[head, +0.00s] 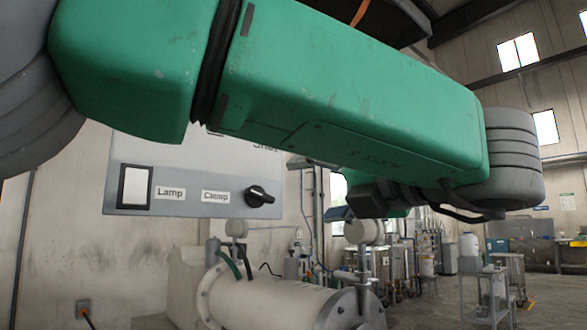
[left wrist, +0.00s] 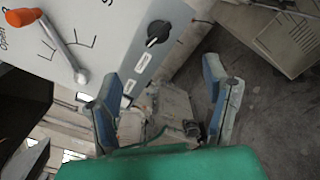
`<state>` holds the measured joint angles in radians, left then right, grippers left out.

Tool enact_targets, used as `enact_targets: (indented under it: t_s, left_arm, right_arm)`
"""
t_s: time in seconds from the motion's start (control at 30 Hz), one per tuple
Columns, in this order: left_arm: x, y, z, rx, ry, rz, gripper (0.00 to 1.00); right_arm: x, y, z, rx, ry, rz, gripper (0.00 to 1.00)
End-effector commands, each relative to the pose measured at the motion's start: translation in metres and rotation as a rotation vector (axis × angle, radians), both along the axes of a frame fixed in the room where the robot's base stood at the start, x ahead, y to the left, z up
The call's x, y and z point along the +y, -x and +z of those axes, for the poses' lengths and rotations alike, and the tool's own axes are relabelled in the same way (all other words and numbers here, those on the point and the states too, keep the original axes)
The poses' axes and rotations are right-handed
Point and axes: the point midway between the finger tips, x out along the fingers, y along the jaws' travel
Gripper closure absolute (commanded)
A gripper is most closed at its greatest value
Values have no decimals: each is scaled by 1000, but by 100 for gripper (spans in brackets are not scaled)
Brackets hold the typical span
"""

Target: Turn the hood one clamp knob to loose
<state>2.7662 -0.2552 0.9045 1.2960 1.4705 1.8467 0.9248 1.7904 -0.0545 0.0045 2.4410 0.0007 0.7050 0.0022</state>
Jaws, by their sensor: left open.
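The clamp knob (head: 260,196) is a black rotary knob on the grey hood panel (head: 240,170), right of the "Clamp" label (head: 216,197). It also shows in the left wrist view (left wrist: 158,33), beyond the fingers, with a pale pointer mark. Its set position is not clear. My left gripper (head: 315,188) is right of the knob in the head view, partly hidden by my green arm. In the left wrist view its two blue-grey fingers (left wrist: 160,80) stand wide apart with nothing between them, clear of the knob. My right gripper is not in view.
A white lamp switch (head: 135,187) is left of the knob. An orange-tipped lever (left wrist: 50,45) is on the panel. A pale horizontal cylinder (head: 265,300) lies below. A grey stand (head: 485,290) and vessels are farther right. Open floor shows there.

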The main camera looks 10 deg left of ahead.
Motion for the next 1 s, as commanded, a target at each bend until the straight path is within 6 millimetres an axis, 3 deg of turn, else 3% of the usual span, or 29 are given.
enact_targets:
  t_s: [0.03, 0.13, 0.3, 0.47, 0.67, 1.0]
  left_arm:
    - [-2, -1, 9, -70, 54, -1, 31]
    - [-3, 0, 8, -217, 169, 0, 31]
    - [-4, 1, 4, -375, 291, 3, 31]
    - [-1, -2, 2, -418, 324, 3, 31]
    - [22, -20, 3, -417, 324, 5, 31]
    - [79, -63, 4, -416, 326, 5, 31]
  right_arm:
    - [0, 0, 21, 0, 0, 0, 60]
    - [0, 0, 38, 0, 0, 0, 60]
    - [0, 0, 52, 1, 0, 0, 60]
    - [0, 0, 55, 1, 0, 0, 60]
    - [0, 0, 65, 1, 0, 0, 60]
    - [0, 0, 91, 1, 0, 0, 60]
